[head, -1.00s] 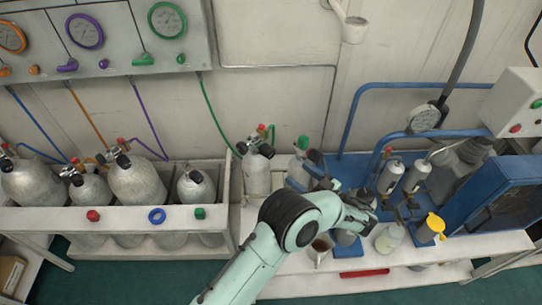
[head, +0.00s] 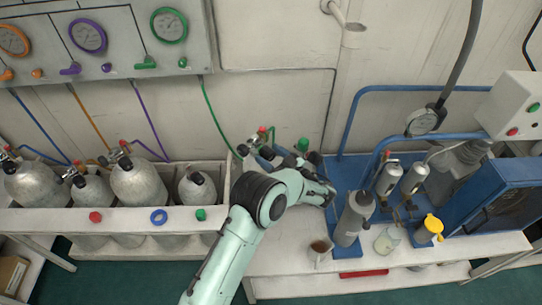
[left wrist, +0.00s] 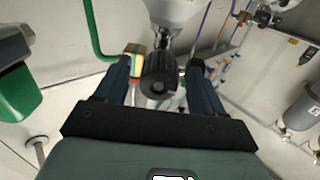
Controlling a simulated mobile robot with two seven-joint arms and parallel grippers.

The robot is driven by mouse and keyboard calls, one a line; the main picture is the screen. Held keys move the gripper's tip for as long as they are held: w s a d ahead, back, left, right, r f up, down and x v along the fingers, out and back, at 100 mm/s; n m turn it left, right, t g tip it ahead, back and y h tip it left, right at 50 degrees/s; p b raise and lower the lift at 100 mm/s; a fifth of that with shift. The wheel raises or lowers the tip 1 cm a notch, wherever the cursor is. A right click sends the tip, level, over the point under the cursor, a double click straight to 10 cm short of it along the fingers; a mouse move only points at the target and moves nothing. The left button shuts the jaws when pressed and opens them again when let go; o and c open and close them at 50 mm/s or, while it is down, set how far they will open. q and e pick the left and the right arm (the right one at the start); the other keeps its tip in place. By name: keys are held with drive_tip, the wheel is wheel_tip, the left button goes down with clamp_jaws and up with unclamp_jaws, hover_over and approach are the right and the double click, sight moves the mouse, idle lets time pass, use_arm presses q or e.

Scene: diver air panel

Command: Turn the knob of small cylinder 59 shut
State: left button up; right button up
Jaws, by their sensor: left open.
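The silver small cylinder with the green hose stands behind my left arm in the head view, its body mostly hidden. Its valve (head: 260,137) shows above my gripper. In the left wrist view its black knob (left wrist: 158,76) lies between my fingers, with a gap on both sides, and the cylinder's pale body (left wrist: 176,10) is at the top edge. My left gripper (head: 268,154) is open around or just in front of the knob; its fingers also show in the left wrist view (left wrist: 160,88). I cannot read any number 59. My right gripper is not in view.
A green-capped bottle (head: 302,146) is close right of the gripper. A rack (head: 130,219) of several silver cylinders stands at left. A green hose (head: 216,115) runs down the wall.

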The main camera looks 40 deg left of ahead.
use_arm(q)
drive_tip(key=c, duration=1.1)
drive_tip(key=shift+o, duration=0.2)
